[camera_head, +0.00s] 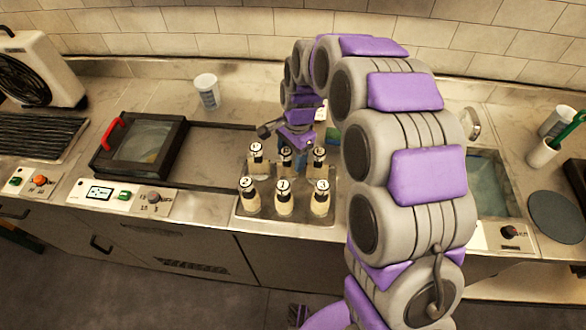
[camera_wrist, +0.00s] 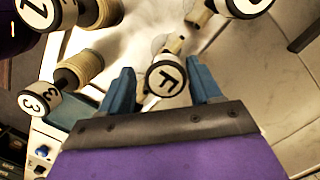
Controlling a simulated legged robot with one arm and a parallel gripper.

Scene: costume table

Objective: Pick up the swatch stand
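Nothing in view is plainly marked as a swatch stand, so I cannot tell which object it is. Several small cream bottle-like pieces with round lettered or numbered tops stand on a metal tray (camera_head: 243,213) in the head view. My gripper (camera_head: 297,160) reaches down at the back row, partly hidden by my arm. In the wrist view, the gripper (camera_wrist: 163,90) has its two teal fingers apart. A piece with a top marked F (camera_wrist: 166,79) shows between them. I cannot tell whether either finger touches it.
Close by in the wrist view are pieces marked 3 (camera_wrist: 36,101) and 1 (camera_wrist: 42,10). A lidded black box with a red handle (camera_head: 140,147) stands left of the tray. A white cup (camera_head: 207,92) stands behind. A sink (camera_head: 488,185) is at right.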

